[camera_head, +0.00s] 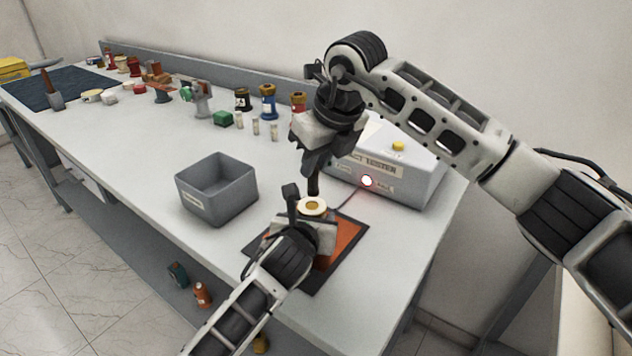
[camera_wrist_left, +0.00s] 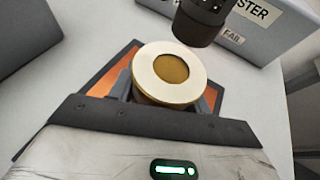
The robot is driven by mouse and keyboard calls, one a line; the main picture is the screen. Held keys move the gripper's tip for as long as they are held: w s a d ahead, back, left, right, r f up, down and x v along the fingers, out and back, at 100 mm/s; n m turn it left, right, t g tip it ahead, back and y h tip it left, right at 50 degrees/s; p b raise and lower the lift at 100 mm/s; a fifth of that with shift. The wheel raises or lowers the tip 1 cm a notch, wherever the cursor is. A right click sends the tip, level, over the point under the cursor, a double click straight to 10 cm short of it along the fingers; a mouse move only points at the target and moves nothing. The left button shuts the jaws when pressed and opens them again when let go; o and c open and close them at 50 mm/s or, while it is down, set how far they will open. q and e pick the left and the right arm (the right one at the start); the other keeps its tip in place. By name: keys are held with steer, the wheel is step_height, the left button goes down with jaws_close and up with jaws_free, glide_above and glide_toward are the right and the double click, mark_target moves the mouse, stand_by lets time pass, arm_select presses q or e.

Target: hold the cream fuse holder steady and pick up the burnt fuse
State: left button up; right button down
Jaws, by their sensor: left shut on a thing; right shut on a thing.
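The cream fuse holder (camera_head: 313,206) stands upright on an orange mat with a dark border (camera_head: 349,237). In the left wrist view its round cream top (camera_wrist_left: 150,78) shows a brown-gold centre. My left gripper (camera_head: 308,222) is shut around the holder's body from the front; the lower body is mostly hidden. My right gripper (camera_head: 314,168) points down above the holder and is shut on a dark cylinder, which looks like the burnt fuse (camera_head: 314,187). Its dark lower end also shows in the left wrist view (camera_wrist_left: 202,20), apart from the holder, above and beyond its top.
A grey open bin (camera_head: 216,190) stands left of the mat. A grey tester box (camera_head: 400,170) with a yellow button and a glowing lamp stands behind it, close to the right arm. Small fuses (camera_head: 256,127), a green block (camera_head: 222,119) and several coloured bushings (camera_head: 268,101) stand along the back.

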mark_target(316, 169)
step_height(316, 169, up, 4)
steer(key=shift+r, duration=0.25)
arm_select(q)
steer(key=o, duration=1.2)
